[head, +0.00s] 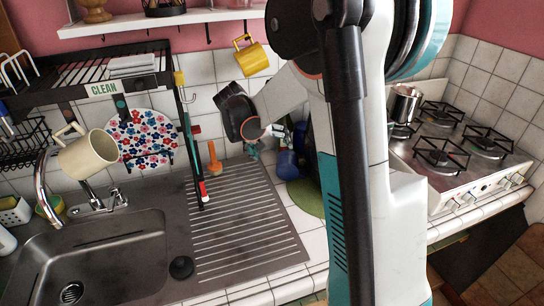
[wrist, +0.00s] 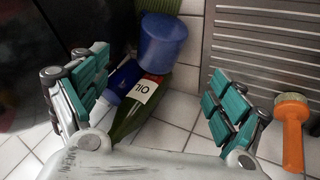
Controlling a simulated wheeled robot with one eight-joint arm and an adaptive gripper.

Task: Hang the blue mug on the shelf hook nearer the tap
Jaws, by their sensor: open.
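A blue mug (head: 287,163) stands on the tiled counter just right of the drainboard, partly behind my arm in the head view. In the wrist view, a blue rounded body that looks like this mug (wrist: 163,45) is at the top centre; I cannot make out its handle. My gripper (head: 265,143) is above the counter beside the mug. In the wrist view my gripper (wrist: 158,98) is open and empty, its teal finger pads wide apart. A bare shelf hook (head: 208,33) hangs under the white shelf (head: 165,22). The tap (head: 42,180) is at the left.
A green bottle labelled OIL (wrist: 145,95) lies in view between the fingers, with another blue object (wrist: 122,77) beside it. An orange-handled tool (wrist: 292,130) is at the right. A yellow mug (head: 250,57) hangs under the shelf; a cream mug (head: 88,155) is near the tap.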

